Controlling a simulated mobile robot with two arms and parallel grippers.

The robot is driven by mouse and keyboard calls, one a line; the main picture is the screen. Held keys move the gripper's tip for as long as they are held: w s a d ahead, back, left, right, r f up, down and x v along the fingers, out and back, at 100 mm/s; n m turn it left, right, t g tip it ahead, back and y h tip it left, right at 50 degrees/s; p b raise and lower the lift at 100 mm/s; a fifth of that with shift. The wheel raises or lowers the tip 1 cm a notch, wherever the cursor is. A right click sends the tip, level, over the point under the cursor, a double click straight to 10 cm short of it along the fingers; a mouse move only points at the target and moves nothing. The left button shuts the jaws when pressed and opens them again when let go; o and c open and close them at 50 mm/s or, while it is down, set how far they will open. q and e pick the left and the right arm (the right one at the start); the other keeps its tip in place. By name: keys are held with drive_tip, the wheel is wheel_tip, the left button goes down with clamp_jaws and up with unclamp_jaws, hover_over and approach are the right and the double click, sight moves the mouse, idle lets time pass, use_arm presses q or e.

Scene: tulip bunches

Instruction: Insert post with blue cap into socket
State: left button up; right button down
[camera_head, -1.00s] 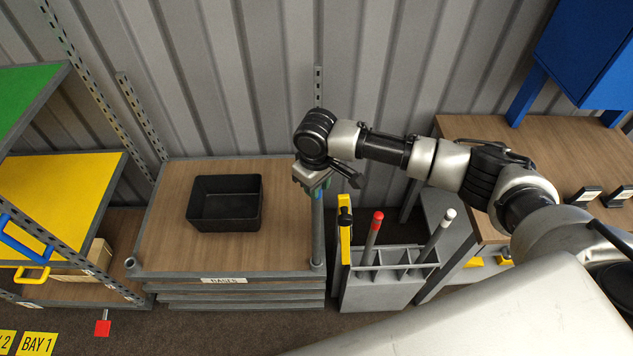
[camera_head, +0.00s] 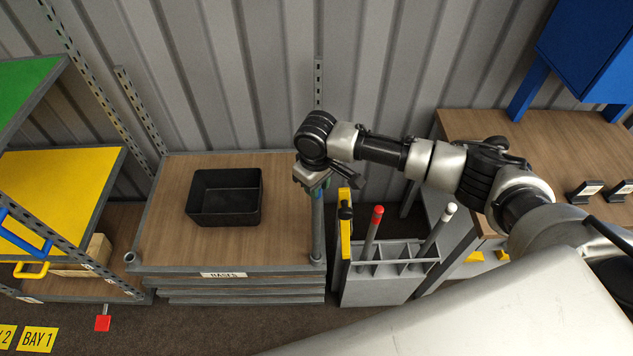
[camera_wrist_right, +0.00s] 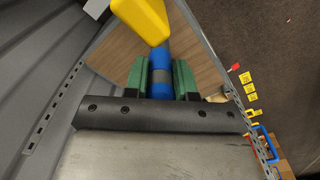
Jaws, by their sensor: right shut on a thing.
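My right gripper (camera_head: 318,186) is above the front right corner of the wooden-topped base (camera_head: 165,235). In the right wrist view its green fingers (camera_wrist_right: 160,80) are shut on the blue cap (camera_wrist_right: 161,58) with a grey band. The grey post (camera_head: 317,228) hangs upright below the gripper in the head view. Its lower end is at the corner socket (camera_head: 317,260); I cannot tell whether it is inside or just above. Another corner socket (camera_head: 130,259) is at the front left, with no post in it. My left gripper is not in view.
A black bin (camera_head: 224,212) sits on the base. Right of the corner, a grey rack (camera_head: 385,289) holds a red-capped post (camera_head: 375,225), a white-capped post (camera_head: 446,221) and a yellow tool (camera_head: 346,242) close by. Perforated uprights (camera_head: 318,85) stand behind.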

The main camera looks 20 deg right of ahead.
drive_tip(key=shift+f, duration=0.2)
drive_tip(key=c, duration=0.8)
unclamp_jaws()
drive_tip(key=shift+c, duration=0.2)
drive_tip(key=shift+f, duration=0.1)
wheel_tip(320, 180, up, 3)
drive_tip(key=p, duration=0.3)
drive_tip(key=shift+r+p, duration=0.3)
drive_tip(key=shift+r, duration=0.75)
